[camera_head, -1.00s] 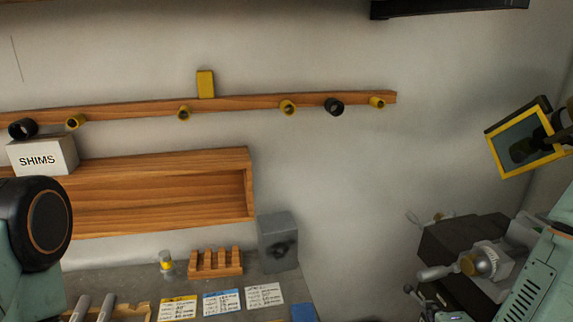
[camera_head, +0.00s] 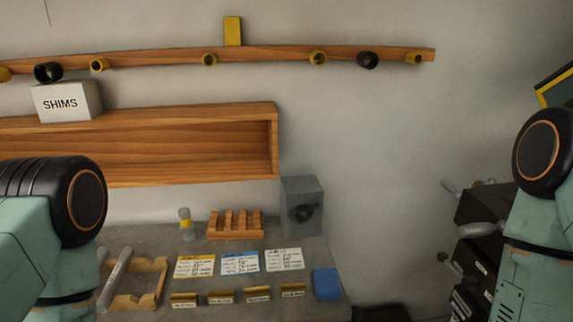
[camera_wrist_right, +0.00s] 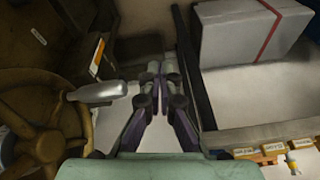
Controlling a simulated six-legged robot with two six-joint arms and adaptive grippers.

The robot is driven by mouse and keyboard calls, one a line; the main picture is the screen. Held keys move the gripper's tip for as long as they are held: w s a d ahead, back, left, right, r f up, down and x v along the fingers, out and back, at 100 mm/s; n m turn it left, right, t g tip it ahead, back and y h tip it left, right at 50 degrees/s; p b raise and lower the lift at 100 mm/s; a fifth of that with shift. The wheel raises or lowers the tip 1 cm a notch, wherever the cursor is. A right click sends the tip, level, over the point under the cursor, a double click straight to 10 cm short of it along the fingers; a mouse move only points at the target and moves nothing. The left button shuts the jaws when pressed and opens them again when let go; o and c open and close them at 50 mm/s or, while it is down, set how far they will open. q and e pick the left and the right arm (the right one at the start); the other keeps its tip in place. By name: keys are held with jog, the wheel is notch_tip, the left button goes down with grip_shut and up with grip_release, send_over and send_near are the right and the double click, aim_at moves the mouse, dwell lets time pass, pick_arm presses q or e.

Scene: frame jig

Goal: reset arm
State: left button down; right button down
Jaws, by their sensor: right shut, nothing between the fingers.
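My right gripper (camera_wrist_right: 155,82) shows in the right wrist view with its fingers together and nothing between them. It hangs over a pale floor gap, between a brown wheel (camera_wrist_right: 40,125) with a grey handle on the left and a bench edge on the right. In the head view, my right arm's joint is at the right edge and its gripper is out of frame. My left arm's joint is at the left, and the left gripper does not show.
A grey bench (camera_head: 335,300) holds cards, wooden blocks, a slotted wooden rack (camera_head: 236,226), a grey box (camera_head: 302,206) and a blue block (camera_head: 326,284). A wooden shelf (camera_head: 200,112) and a peg rail are on the wall. A dark machine with handles (camera_head: 482,205) stands at right.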

jog(key=s+a+f+g+b, duration=0.2)
jog(key=s+f+g+b, duration=0.1)
jog(key=s+f+b, duration=0.7)
notch_tip(320, 180, down, 5)
jog(key=shift+r+n, duration=0.2)
jog(key=shift+n, duration=0.2)
jog(key=shift+s, duration=0.1)
